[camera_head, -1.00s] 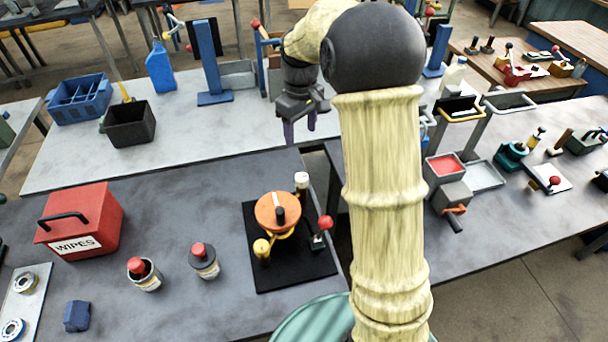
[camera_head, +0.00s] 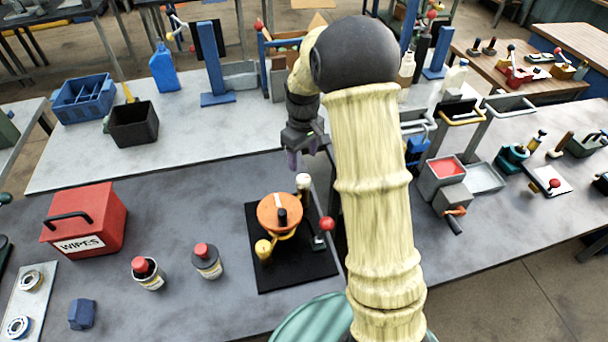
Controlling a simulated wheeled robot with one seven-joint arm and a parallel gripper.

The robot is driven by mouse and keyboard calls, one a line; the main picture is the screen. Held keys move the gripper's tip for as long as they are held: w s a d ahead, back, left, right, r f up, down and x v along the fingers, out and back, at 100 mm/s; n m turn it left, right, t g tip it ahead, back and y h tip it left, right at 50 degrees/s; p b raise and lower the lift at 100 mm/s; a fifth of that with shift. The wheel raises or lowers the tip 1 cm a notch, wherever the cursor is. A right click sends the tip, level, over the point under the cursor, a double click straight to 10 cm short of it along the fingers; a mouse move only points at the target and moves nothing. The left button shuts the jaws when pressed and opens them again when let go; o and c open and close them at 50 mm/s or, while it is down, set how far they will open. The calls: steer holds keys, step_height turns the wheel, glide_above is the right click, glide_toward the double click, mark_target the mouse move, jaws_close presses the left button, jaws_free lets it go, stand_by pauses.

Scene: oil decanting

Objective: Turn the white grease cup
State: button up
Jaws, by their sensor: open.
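The white grease cup (camera_head: 303,181) stands at the back right of a black base plate (camera_head: 262,284) on the near grey table. It is small, with a pale top and a darker lower part. On the same plate are an orange disc (camera_head: 271,213) with a dark knob, a yellow knob (camera_head: 263,249) and a lever with a red ball (camera_head: 327,223). My gripper (camera_head: 303,160) hangs from the arm with purple fingers pointing down. It is open and empty, just above and behind the cup in the picture. The exact height gap cannot be told.
A red wipes box (camera_head: 85,219) and two bottles with red caps (camera_head: 148,272) (camera_head: 207,260) stand to the left on the near table. A blue block (camera_head: 82,314) lies in front. A black bin (camera_head: 134,124) is on the back table. My arm blocks the view right of the plate.

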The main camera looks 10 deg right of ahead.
mark_target(303, 178)
step_height(303, 178, down, 9)
steer(key=shift+f+p, duration=0.1)
steer(key=shift+p, duration=0.75)
steer(key=shift+c, duration=0.5)
